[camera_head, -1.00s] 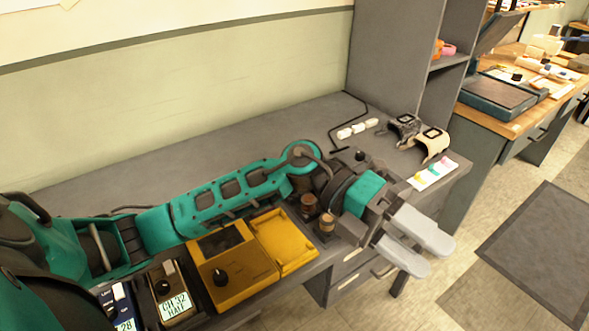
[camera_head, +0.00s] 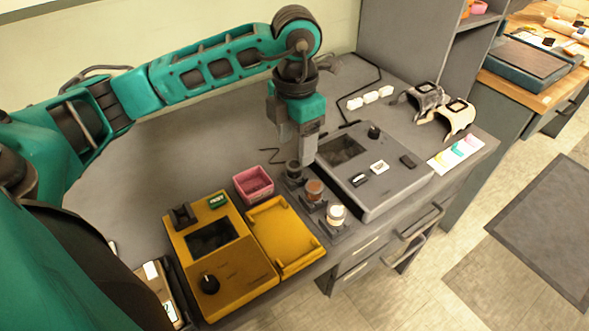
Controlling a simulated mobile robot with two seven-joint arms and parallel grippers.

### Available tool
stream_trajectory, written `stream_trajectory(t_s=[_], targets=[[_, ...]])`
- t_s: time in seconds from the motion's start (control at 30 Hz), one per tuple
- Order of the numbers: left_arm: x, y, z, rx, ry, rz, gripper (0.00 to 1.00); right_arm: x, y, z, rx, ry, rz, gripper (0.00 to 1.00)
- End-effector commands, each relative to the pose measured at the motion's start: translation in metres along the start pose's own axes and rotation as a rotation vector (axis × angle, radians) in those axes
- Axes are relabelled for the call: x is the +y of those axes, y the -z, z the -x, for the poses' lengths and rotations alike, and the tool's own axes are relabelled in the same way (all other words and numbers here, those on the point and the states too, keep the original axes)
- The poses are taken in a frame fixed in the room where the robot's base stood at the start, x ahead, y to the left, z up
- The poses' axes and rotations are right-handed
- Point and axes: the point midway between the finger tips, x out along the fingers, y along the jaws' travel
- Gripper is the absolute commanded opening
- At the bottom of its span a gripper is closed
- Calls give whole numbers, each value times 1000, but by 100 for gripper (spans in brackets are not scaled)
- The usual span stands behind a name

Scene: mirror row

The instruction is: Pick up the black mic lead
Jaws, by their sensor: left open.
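Three small round pieces stand in a row on dark holders between the yellow and grey units. The rearmost is dark and looks like the black mic lead (camera_head: 293,171); its top is close under my gripper and partly hidden. In front of it are a brown piece (camera_head: 314,189) and a white-topped piece (camera_head: 336,213). My left gripper (camera_head: 298,155) points down just above the dark piece, fingers apart. I cannot tell whether the fingers are around it or still above it. My right gripper is out of view.
A grey unit (camera_head: 392,189) stands close right of the gripper. A pink box (camera_head: 254,184), a yellow unit (camera_head: 213,248) and a yellow tray (camera_head: 284,238) stand to the left and front. White blocks (camera_head: 371,97) lie behind. The grey bench is bare at back left.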

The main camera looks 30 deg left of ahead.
Motion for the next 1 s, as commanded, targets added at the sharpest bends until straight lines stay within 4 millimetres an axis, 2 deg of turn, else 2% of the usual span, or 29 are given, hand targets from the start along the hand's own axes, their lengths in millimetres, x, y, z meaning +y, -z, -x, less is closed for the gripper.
stream_trajectory(t_s=[0.17,0.5,0.77,1.0], targets=[[0,0,-13,0,2,-1,65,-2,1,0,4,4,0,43],[1,1,-58,0,3,-2,65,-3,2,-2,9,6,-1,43],[2,1,-61,-1,2,-2,65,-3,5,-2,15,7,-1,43],[2,1,-61,-1,2,-2,44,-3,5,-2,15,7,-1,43]])
